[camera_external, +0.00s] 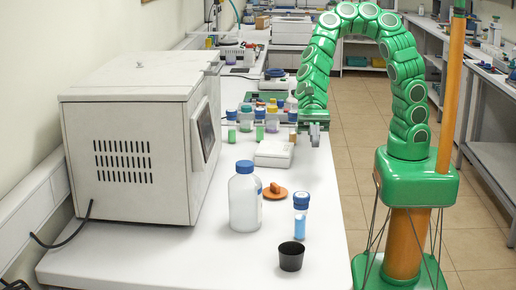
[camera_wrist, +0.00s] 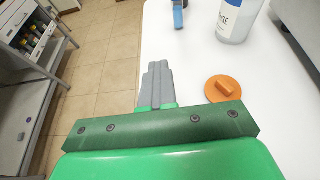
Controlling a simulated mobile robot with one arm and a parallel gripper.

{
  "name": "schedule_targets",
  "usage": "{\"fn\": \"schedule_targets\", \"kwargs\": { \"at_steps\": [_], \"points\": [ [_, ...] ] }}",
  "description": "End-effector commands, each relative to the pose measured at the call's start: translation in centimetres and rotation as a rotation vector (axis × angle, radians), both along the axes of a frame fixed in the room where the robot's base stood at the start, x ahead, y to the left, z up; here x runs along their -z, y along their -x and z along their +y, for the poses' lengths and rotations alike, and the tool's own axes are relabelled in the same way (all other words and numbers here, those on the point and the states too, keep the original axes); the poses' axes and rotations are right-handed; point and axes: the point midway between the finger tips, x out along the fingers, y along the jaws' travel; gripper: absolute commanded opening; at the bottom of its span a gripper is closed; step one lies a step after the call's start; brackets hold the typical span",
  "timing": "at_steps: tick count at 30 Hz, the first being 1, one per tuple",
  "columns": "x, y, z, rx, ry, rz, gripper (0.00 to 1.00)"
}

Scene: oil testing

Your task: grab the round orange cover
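The round orange cover (camera_external: 275,193) lies flat on the white bench with its raised orange grip upward. It stands between the white blue-capped bottle and the blue vial.
The blue-capped bottle (camera_external: 244,200), the blue vial (camera_external: 300,217) and a black cup (camera_external: 291,257) stand near the cover. A white scale (camera_external: 274,154) and several small jars are behind it. A large white oven (camera_external: 140,140) fills the left side.

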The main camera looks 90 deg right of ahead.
Motion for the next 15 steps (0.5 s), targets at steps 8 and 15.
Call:
{"fn": "schedule_targets", "kwargs": {
  "at_steps": [8, 15],
  "points": [
    [-0.31, 0.6, -0.41, -0.001, 0.0, -0.001, 0.0],
    [-0.3, 0.56, -0.42, 0.0, 0.0, -0.001, 0.04]
  ]
}}
